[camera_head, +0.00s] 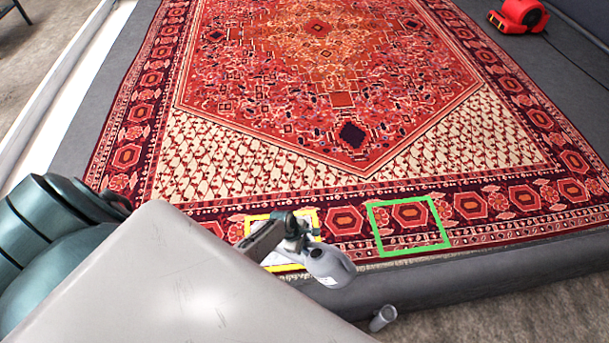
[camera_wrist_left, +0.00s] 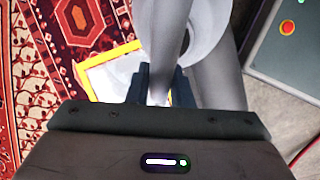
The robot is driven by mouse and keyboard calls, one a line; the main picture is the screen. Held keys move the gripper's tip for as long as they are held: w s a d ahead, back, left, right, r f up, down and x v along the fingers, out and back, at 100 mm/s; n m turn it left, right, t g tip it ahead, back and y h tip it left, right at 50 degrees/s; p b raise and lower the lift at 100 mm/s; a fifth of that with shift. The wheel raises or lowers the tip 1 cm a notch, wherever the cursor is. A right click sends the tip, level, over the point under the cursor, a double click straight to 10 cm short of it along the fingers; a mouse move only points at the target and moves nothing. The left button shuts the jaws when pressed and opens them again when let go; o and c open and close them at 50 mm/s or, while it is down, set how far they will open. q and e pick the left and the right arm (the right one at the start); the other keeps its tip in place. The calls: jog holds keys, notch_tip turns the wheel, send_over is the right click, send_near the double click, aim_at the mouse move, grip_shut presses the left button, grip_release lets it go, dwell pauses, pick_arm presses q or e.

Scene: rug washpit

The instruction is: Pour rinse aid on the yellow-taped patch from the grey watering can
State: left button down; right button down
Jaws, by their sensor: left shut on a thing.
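My left gripper (camera_head: 290,232) is shut on the grey watering can (camera_head: 332,266), at the front edge of the rug. In the left wrist view, the gripper (camera_wrist_left: 160,88) has a grey part of the can between its fingers, and the can's pale round body (camera_wrist_left: 213,50) shows beyond. I cannot tell how far the can is tilted, and no stream shows. The yellow-taped patch (camera_head: 272,267) lies behind and left of the can, partly hidden by the gripper. In the left wrist view the yellow tape (camera_wrist_left: 88,64) frames a whitish area. My right gripper is not in view.
A green-taped square (camera_head: 378,228) lies right of the yellow one on the red patterned rug (camera_head: 330,90). A small grey cylinder (camera_head: 382,318) is by the platform's front edge. A red blower (camera_head: 519,15) stands far right. The left wrist view shows a box with a red button (camera_wrist_left: 287,27).

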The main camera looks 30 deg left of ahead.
pick_arm(q)
jog(key=shift+s+d+p, duration=1)
jog(key=shift+s+d, duration=0.3)
jog(key=shift+s, duration=0.15)
